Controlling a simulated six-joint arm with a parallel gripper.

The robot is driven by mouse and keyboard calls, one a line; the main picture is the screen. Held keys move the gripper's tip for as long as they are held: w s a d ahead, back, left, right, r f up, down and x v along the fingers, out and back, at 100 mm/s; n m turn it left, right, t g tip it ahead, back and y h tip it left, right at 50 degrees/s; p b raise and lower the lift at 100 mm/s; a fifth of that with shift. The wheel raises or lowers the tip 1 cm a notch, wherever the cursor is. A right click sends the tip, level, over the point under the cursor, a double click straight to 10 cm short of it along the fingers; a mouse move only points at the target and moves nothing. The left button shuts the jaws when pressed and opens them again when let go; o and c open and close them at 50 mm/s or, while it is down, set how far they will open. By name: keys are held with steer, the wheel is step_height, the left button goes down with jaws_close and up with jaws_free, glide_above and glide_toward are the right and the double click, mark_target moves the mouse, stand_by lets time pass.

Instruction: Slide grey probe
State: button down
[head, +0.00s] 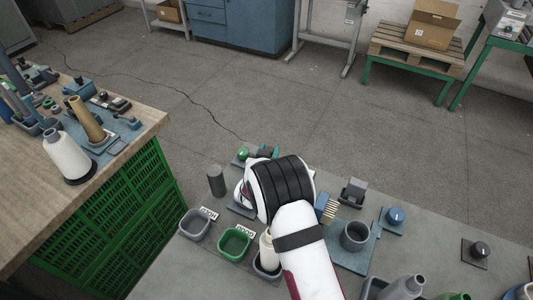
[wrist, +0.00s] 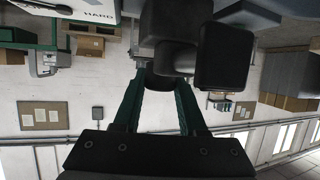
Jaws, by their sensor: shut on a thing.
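My gripper (wrist: 161,88) shows in the wrist view with its two green fingers shut on a dark grey part (wrist: 160,78), which I take to be the grey probe. Black blocks (wrist: 224,56) sit right beyond and beside the fingertips and hide part of it. In the head view my white and black wrist covers the place where the fingers work. Only bits of teal show past its far side, so the grip is hidden there.
On the grey table, a dark grey cylinder (head: 216,181) stands left of my wrist. Grey (head: 194,226) and green (head: 235,244) bins are nearby. A hollow grey cup (head: 355,236), a blue knob (head: 396,216) and a black knob (head: 480,250) stand right. A wooden bench (head: 120,150) holds cones.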

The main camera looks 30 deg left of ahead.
steer(key=shift+w+r, duration=0.1)
steer(key=shift+w, duration=0.7)
steer(key=shift+c, duration=2.3)
jaws_free()
steer(key=v, duration=1.5)
steer(key=shift+s+d, duration=0.15)
steer(key=shift+s, duration=0.25)
steer(key=shift+r, duration=0.1)
